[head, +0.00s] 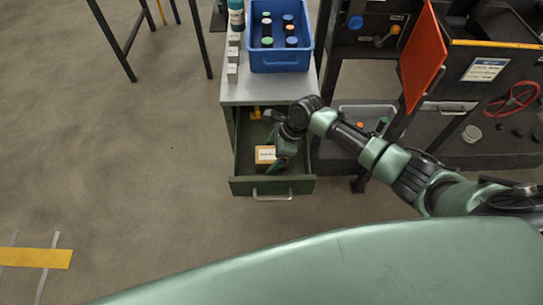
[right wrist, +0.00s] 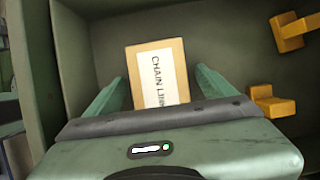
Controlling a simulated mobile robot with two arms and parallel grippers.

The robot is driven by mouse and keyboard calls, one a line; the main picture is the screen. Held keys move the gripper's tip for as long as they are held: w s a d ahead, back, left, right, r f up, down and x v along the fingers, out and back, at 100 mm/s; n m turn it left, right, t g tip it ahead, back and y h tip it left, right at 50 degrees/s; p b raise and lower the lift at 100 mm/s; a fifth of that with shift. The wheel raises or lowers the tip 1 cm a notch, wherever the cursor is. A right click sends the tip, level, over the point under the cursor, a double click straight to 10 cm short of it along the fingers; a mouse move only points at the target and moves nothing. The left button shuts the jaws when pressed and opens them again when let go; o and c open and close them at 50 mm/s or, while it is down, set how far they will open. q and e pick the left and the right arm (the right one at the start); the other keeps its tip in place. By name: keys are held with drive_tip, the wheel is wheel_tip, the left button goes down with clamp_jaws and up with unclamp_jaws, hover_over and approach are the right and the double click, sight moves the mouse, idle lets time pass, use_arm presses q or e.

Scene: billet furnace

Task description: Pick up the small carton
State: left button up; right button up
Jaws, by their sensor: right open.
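The small carton (head: 265,153) is a tan box with a white label, lying in the open green drawer (head: 240,170). In the right wrist view the carton (right wrist: 172,56) shows its label, which starts "CHAIN LINK". My right gripper (head: 279,157) reaches down into the drawer by the carton. In the right wrist view its open fingers (right wrist: 160,78) stand on either side of the carton's near part, with a gap visible on both sides. The carton's near end is hidden behind the gripper body. My left gripper is not in view.
Yellow pieces (right wrist: 290,30) lie in the drawer to the right of the carton. The drawer walls stand close around my gripper. Above is a grey cabinet top (head: 240,92) with a blue bin (head: 282,66) of bottles and small white boxes (head: 232,73).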

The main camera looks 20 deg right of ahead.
clamp_jaws()
